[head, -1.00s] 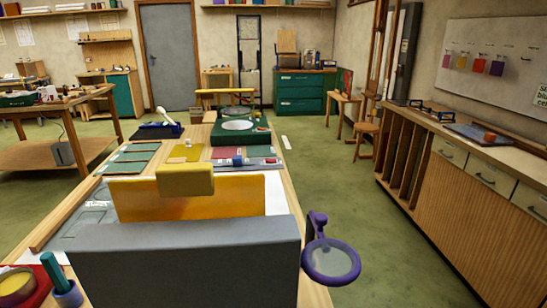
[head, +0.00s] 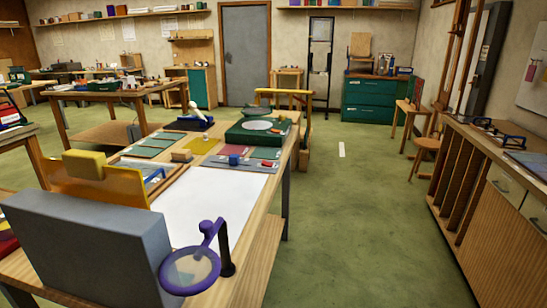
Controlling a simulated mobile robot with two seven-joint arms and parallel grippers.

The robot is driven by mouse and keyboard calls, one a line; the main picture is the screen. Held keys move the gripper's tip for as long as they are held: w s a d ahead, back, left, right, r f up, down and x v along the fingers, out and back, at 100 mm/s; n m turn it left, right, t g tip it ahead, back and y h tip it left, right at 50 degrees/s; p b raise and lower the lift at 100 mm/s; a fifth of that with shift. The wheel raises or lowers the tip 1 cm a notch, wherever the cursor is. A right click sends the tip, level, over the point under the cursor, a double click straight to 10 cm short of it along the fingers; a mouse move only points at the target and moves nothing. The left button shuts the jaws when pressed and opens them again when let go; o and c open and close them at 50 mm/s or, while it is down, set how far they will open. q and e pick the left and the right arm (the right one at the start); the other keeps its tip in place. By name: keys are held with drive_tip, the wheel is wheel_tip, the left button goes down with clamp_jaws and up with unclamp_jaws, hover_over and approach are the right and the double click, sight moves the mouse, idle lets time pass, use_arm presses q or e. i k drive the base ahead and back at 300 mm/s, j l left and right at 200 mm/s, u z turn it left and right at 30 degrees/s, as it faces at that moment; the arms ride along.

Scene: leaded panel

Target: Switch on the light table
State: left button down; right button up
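A flat white rectangle (head: 205,195) lies on the wooden workbench (head: 262,218), behind the grey box. I cannot tell whether it is the light table's surface or a sheet of paper, and I see no switch. A pale bluish framed panel (head: 158,172) lies to its left, partly hidden by an upright amber screen (head: 120,184) with a yellow block (head: 84,165) at its top. The big grey box (head: 95,250) covers the bench's near left part. Neither of my grippers is in view.
A purple-rimmed magnifier (head: 190,270) stands at the bench's near right. Glass sheets, a ruler-like strip (head: 238,163) and a green case (head: 258,130) lie farther back. Green floor (head: 350,230) is open to the right, up to a wooden counter (head: 480,200).

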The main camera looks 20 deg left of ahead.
sight(264, 163)
drive_tip(key=i+l+u, duration=0.35)
drive_tip(key=i, duration=0.3)
drive_tip(key=i+l+u, duration=0.35)
drive_tip(key=i+l, duration=0.25)
drive_tip(key=l, duration=0.15)
drive_tip(key=i+j+u, duration=0.1)
drive_tip(key=i, duration=0.3)
